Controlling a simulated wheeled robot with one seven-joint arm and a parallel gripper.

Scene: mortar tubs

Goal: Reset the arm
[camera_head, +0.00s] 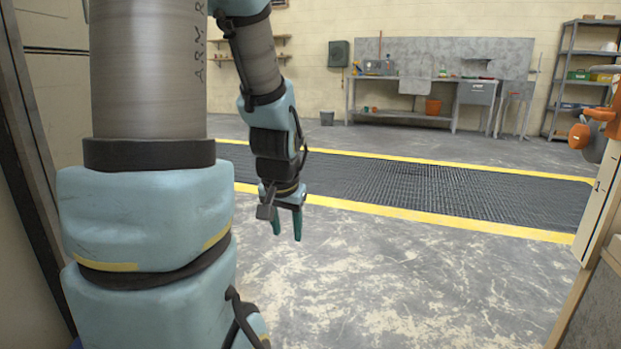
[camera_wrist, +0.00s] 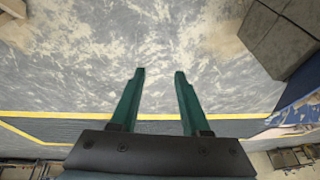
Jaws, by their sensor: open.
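My gripper (camera_head: 287,225) hangs at the end of my arm in the head view, with its green fingers pointing down over the bare floor. In the wrist view my gripper (camera_wrist: 159,72) shows two green fingers spread apart. Nothing is between them and they touch nothing. The large blue and grey links of my arm fill the left of the head view and hide what is behind them. No mortar tub can be made out in either view.
A black floor grating (camera_head: 420,182) with yellow borders crosses the room. A workbench (camera_head: 425,115) and a shelf rack (camera_head: 572,80) stand by the far wall. An orange machine part (camera_head: 597,125) juts in at the right. The concrete floor (camera_head: 400,280) in front is clear.

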